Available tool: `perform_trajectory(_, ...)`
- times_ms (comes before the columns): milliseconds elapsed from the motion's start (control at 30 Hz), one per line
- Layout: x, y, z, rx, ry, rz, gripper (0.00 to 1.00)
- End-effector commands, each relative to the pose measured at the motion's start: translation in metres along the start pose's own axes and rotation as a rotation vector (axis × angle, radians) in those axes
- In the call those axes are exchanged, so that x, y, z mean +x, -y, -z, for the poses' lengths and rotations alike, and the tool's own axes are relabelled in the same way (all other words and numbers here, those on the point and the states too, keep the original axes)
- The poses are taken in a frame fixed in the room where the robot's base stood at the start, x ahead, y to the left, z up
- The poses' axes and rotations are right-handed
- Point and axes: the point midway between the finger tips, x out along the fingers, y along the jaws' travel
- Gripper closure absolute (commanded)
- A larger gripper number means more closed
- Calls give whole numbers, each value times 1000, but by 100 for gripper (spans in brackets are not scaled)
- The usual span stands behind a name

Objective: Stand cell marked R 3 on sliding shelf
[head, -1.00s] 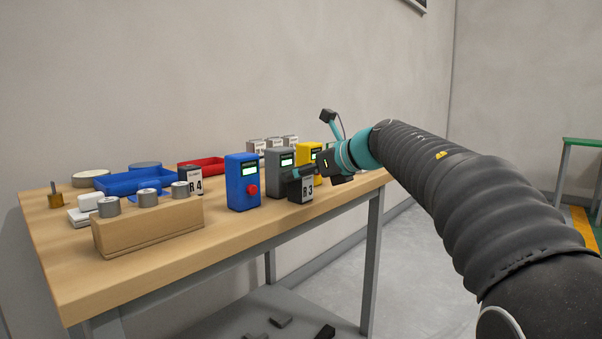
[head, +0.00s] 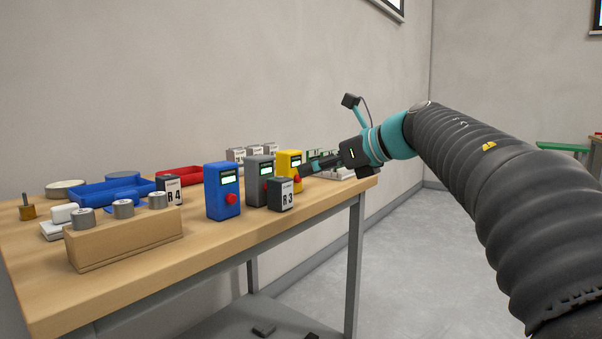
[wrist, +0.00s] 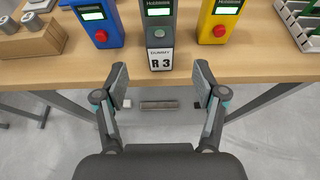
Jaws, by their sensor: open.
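The cell marked R 3 (head: 281,194) is a small dark block with a white label. It stands upright on the table near the front edge, in front of the grey tester (head: 260,181). In the wrist view the cell (wrist: 160,60) shows ahead of my gripper (wrist: 160,78), roughly centred between the fingers. My gripper is open and empty, with its fingertips short of the cell. In the head view my gripper (head: 318,164) is to the right of the cell. I cannot make out a sliding shelf for certain.
A blue tester (head: 222,190) and a yellow tester (head: 289,168) flank the grey one. A cell marked R 4 (head: 170,189), a wooden block with grey cylinders (head: 125,240) and a blue tray (head: 110,190) are at left. Open floor lies before the table (head: 215,255).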

Motion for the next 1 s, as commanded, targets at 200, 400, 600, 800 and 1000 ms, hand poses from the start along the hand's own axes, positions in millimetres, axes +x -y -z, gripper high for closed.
perform_trajectory(200, -13, 0, 0, 1, 0, 0, 30)
perform_trajectory(400, -13, 0, 0, 1, 0, 0, 30)
perform_trajectory(600, -20, -4, -21, 126, 129, 49, 30)
perform_trajectory(800, -59, 2, -54, 610, 514, 184, 30)
perform_trajectory(1000, -115, 23, -11, 1251, 880, 316, 30)
